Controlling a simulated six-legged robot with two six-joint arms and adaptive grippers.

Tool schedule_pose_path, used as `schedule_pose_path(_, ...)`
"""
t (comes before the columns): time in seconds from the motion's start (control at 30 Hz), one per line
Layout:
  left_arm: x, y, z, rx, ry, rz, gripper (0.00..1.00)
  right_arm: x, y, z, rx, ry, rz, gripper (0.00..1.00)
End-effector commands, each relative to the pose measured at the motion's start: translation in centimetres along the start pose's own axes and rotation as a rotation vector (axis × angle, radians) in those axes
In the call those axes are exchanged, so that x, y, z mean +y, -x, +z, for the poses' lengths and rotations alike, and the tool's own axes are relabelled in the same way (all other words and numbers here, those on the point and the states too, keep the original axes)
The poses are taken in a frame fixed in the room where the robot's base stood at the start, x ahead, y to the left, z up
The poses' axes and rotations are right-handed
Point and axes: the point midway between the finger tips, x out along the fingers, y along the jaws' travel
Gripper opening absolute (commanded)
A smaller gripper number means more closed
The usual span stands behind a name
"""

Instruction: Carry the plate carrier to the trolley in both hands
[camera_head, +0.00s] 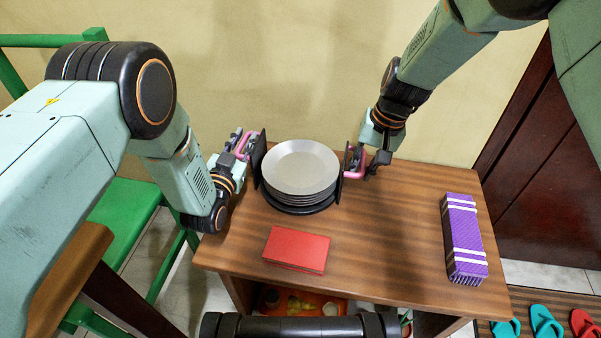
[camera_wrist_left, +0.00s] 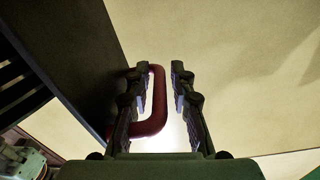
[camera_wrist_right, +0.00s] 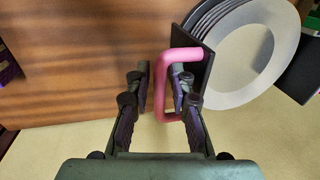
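The plate carrier (camera_head: 262,165) is a black rack with upright end walls and a pink handle on each end. It stands on the wooden table and holds a stack of grey plates (camera_head: 300,166). My left gripper (camera_head: 236,146) is at the left handle; in the left wrist view the handle's bar (camera_wrist_left: 158,100) lies between its open fingers. My right gripper (camera_head: 357,160) is at the right handle; in the right wrist view that handle's bar (camera_wrist_right: 161,95) lies between its open fingers. I cannot make out a trolley for certain.
The wooden table (camera_head: 385,235) also bears a red flat box or book (camera_head: 297,249) and a purple box with white stripes (camera_head: 462,238). A green chair (camera_head: 125,215) stands at the left. Flip-flops (camera_head: 545,321) lie on a mat at the lower right, near a dark door (camera_head: 550,180).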

Motion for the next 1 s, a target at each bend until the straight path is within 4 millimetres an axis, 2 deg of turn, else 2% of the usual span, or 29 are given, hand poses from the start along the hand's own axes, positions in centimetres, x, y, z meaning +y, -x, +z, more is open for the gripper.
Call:
schedule_pose_path(0.17,0.03,0.03,0.01,0.000,0.000,0.001,0.22,0.00,0.01,0.01,0.000,0.000,0.000,0.20)
schedule_pose_path(0.4,0.03,0.04,0.02,0.000,0.000,0.001,0.01,0.00,0.02,0.02,0.000,0.000,0.000,0.00)
schedule_pose_path(0.43,0.03,0.04,0.01,0.000,0.000,0.001,0.00,0.00,0.02,0.02,0.000,0.000,0.000,0.00)
schedule_pose_path(1.0,0.03,0.05,0.03,-0.001,0.000,0.001,0.00,0.00,0.06,0.01,0.000,0.000,0.000,0.00)
